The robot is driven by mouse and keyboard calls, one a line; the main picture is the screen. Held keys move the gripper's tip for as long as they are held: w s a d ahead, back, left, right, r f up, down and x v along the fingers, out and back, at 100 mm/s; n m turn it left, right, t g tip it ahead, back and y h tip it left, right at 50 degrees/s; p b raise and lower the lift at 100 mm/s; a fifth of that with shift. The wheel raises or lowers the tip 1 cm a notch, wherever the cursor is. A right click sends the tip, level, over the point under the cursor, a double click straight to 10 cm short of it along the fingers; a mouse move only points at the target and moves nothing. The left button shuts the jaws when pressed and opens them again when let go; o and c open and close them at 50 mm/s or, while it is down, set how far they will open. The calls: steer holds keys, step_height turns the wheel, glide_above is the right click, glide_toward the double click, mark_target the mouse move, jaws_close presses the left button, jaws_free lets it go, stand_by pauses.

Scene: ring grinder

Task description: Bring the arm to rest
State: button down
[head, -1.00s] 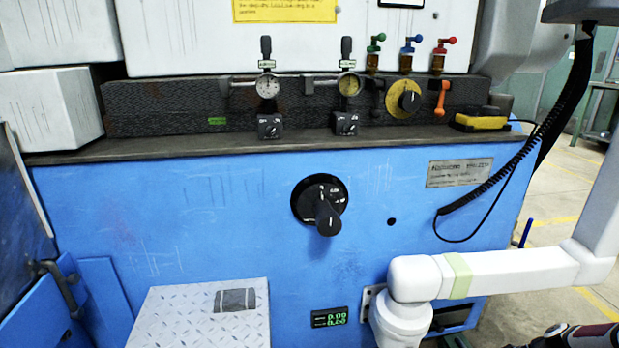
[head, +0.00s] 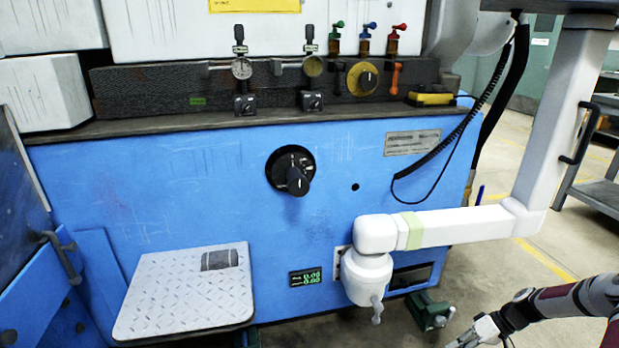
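My arm (head: 558,304), dark red and grey, reaches in from the lower right corner. My gripper (head: 474,338) is at the bottom edge of the head view, right of centre, and partly cut off by the frame. Its fingers are not clear enough to tell open from shut. No held object shows. The gripper appears apart from the blue machine (head: 200,210), with floor around it.
A white jointed arm (head: 450,227) is fixed to the machine front, left of my arm. A black knob (head: 295,178) and a tread-plate step (head: 185,295) stick out from the front. A green foot (head: 430,312) is low down. Floor (head: 560,245) is open at right.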

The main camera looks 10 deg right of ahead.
steer(key=w+a+r+n+g+h, duration=0.1)
steer(key=w+a+r+g, duration=0.15)
steer(key=r, duration=0.75)
steer(key=w+a+r+g+h, duration=0.1)
steer(key=a+r+h, duration=0.15)
steer(key=r, duration=0.65)
steer(key=s+a+r+h, duration=0.1)
steer(key=s+a+r, duration=0.1)
steer(key=a+r, duration=0.55)
steer(key=s+a+r+h, duration=0.15)
steer(key=a+r, duration=0.25)
steer(key=r, duration=0.7)
steer(key=s+a+r+h, duration=0.1)
steer(key=s+a+r, duration=0.3)
steer(key=s, duration=0.3)
steer(key=s+a+r+m, duration=0.1)
steer(key=s+a+r, duration=0.3)
steer(key=s+a, duration=0.15)
steer(key=s+a+r+h, duration=0.1)
steer(key=s+a+r, duration=0.3)
steer(key=s, duration=0.4)
steer(key=s+a+f+t, duration=0.2)
steer(key=s, duration=0.6)
step_height(320, 180, up, 35)
steer(key=t+p, duration=0.4)
steer(key=p, duration=2.9)
steer(key=shift+d+r, duration=0.15)
steer(key=shift+d, duration=0.15)
